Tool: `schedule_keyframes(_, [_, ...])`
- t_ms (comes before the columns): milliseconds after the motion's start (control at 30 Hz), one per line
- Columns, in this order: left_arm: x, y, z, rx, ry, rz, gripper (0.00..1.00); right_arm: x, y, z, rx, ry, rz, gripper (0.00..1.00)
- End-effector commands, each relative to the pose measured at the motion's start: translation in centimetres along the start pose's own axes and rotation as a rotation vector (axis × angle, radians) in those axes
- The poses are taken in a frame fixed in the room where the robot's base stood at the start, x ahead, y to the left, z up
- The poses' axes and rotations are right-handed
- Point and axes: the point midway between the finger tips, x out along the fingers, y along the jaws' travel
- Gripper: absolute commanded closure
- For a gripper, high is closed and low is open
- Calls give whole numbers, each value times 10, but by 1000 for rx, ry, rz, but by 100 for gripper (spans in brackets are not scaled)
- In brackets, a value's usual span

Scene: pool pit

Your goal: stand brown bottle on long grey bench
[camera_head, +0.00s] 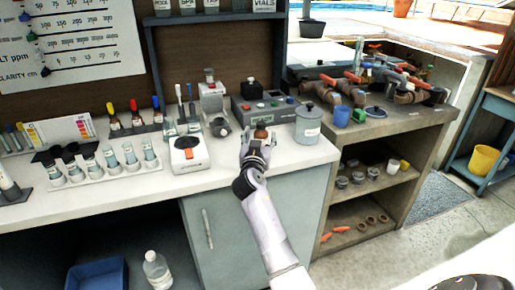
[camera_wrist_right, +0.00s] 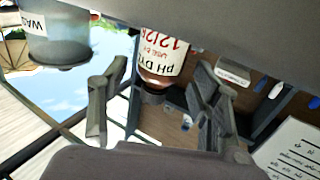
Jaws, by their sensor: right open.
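The brown bottle (camera_head: 261,134) shows as a small brown top just beyond my right gripper (camera_head: 257,152) in the head view; its lower part is hidden by the gripper. In the right wrist view the bottle (camera_wrist_right: 163,55) appears upside down, with a white label in red print. It lies between the two spread fingers of the right gripper (camera_wrist_right: 152,108), with visible gaps beside it. The long bench (camera_head: 110,194) has a pale grey top and grey cabinet front, and the bottle is over its right part. My left gripper is not in view.
A grey lidded canister (camera_head: 308,124) stands close right of the bottle, and a control box (camera_head: 265,109) behind it. A white scale (camera_head: 188,153) and vial rack (camera_head: 100,172) are left. A brown-grey workbench (camera_head: 385,123) with pipe valves adjoins right. Bare bench top lies along the front edge.

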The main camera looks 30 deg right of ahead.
Motion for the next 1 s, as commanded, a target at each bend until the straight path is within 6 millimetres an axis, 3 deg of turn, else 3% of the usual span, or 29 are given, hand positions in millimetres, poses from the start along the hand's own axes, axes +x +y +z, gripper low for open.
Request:
schedule_keyframes(300, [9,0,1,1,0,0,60,-68,0,3,4,-2,0,42])
schedule_keyframes(500, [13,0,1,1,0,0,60,-98,0,2,1,-2,0,42])
schedule_keyframes(1000, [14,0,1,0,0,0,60,-107,1,0,0,-1,2,42])
